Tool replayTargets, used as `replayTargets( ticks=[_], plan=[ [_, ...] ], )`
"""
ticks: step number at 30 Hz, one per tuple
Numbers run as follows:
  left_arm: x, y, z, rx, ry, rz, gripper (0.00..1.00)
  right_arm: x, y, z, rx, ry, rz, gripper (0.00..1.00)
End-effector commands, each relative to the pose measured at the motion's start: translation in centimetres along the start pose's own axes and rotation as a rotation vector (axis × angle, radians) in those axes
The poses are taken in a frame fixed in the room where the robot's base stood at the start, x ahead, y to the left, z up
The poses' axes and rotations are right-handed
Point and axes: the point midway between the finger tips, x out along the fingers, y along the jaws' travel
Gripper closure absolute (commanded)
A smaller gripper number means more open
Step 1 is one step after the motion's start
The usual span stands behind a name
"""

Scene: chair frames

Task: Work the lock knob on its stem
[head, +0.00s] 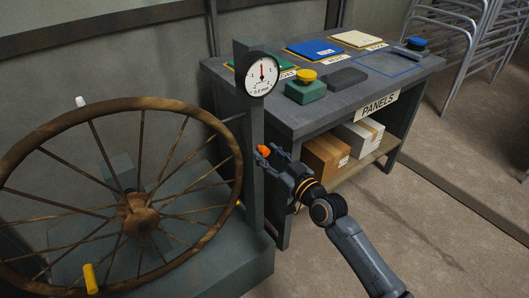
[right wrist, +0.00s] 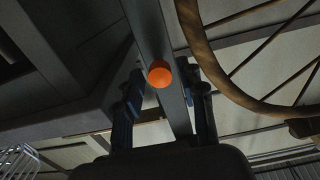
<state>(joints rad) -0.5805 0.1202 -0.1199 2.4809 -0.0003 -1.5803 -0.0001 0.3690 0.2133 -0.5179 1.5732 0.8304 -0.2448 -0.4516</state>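The orange lock knob (head: 263,150) sits low on the side of the dark upright post (head: 252,125). My right gripper (head: 268,155) is at the knob, its fingers apart. In the right wrist view, the round end of the knob (right wrist: 160,74) shows in the gap between the two fingers of the right gripper (right wrist: 164,98), with space on both sides. I cannot tell how far the fingertips reach along the knob. The stem is hidden behind the knob. My left gripper is not in view.
A large spoked wheel (head: 70,108) stands left of the post, with a dial gauge (head: 262,75) at the post's top. Behind is a bench (head: 300,120) with panels and a yellow-topped green button box (head: 306,90). Boxes sit on its shelf.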

Motion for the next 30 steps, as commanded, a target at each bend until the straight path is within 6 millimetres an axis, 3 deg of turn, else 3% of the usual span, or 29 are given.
replayTargets(
  ticks=[1,5,29,30],
  plan=[
    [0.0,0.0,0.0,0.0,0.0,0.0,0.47,0.0,0.0,0.0,0.0,0.0,0.0,0.74],
    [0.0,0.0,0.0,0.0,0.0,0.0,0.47,0.0,0.0,0.0,0.0,0.0,0.0,1.0],
    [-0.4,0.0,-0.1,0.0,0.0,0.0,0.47,-1.2,0.0,0.0,0.0,-0.001,0.0,1.0],
    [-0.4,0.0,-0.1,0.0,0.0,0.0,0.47,-1.2,0.0,0.1,0.0,-0.001,0.0,0.73]
  ],
)
